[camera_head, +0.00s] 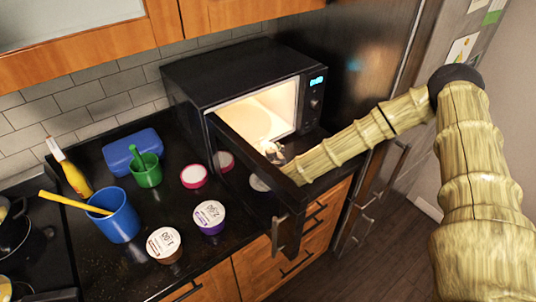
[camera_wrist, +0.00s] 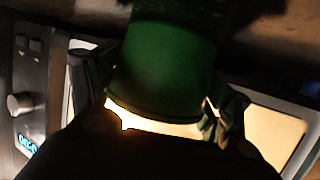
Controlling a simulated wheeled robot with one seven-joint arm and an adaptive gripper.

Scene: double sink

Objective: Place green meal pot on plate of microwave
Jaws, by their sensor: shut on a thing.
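The black microwave (camera_head: 215,75) stands open on the counter, its inside lit. A pale round shape, likely its plate (camera_head: 245,122), shows faintly in the bright cavity. My gripper (camera_head: 272,152) is at the microwave's opening, partly hidden behind the open door (camera_head: 250,165). In the wrist view my gripper (camera_wrist: 162,100) is shut on the green meal pot (camera_wrist: 163,65), with a finger on each side. The lit microwave opening shows behind and beside the pot. The pot cannot be made out in the head view. Whether it touches the plate cannot be told.
The open door juts toward the counter's front, beside my forearm. On the counter are a purple pot (camera_head: 209,218), a brown pot (camera_head: 164,244), a pink-rimmed pot (camera_head: 194,176), a green cup (camera_head: 147,171), a blue cup (camera_head: 115,218), a blue box (camera_head: 131,148) and a yellow bottle (camera_head: 74,179).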

